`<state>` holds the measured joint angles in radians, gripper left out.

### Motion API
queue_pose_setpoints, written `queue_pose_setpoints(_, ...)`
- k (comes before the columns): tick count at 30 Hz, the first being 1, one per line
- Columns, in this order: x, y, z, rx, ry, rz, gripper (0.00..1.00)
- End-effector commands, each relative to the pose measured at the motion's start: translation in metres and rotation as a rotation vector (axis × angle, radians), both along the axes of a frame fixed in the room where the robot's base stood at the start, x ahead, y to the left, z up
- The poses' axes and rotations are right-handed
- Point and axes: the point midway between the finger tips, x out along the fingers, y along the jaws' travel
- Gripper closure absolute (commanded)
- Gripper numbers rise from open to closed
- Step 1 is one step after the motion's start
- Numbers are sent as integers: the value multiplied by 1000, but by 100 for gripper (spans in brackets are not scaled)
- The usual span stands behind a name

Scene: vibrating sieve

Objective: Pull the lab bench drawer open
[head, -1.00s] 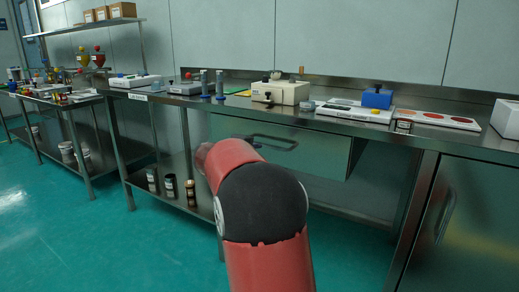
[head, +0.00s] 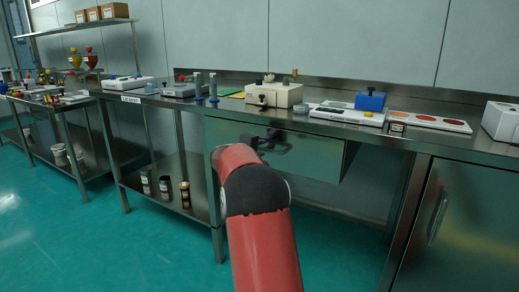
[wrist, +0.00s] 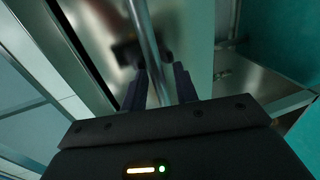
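The drawer is a wide steel front (head: 318,157) under the bench top, and it looks shut or nearly so. In the wrist view the handle (wrist: 146,35) runs as a shiny bar down between the two dark fingers of my gripper (wrist: 161,84). The fingers are apart on either side of the bar, with small gaps showing. Whether either finger touches the bar is unclear.
The bench top (head: 470,145) holds a cream box device (head: 274,95), a white scale with a blue block (head: 370,101) and a tray of red discs (head: 428,121). A cabinet door (head: 465,225) stands at right. Jars sit on the lower shelf at left. The green floor is clear at front left.

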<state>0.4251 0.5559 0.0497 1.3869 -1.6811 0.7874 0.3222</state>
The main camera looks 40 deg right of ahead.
Motion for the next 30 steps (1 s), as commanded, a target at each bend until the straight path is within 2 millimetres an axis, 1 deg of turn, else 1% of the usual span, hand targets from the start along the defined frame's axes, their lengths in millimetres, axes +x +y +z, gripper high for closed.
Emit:
queue_pose_setpoints(2,0,0,0,0,0,0,70)
queue_pose_setpoints(9,0,0,0,0,0,-1,100)
queue_pose_setpoints(19,-1,1,0,0,0,-1,100)
queue_pose_setpoints(23,-2,5,-2,0,0,-1,100)
queue_pose_setpoints(26,-5,12,-3,-1,1,0,100)
queue_pose_setpoints(30,-12,30,-5,-1,-1,2,100)
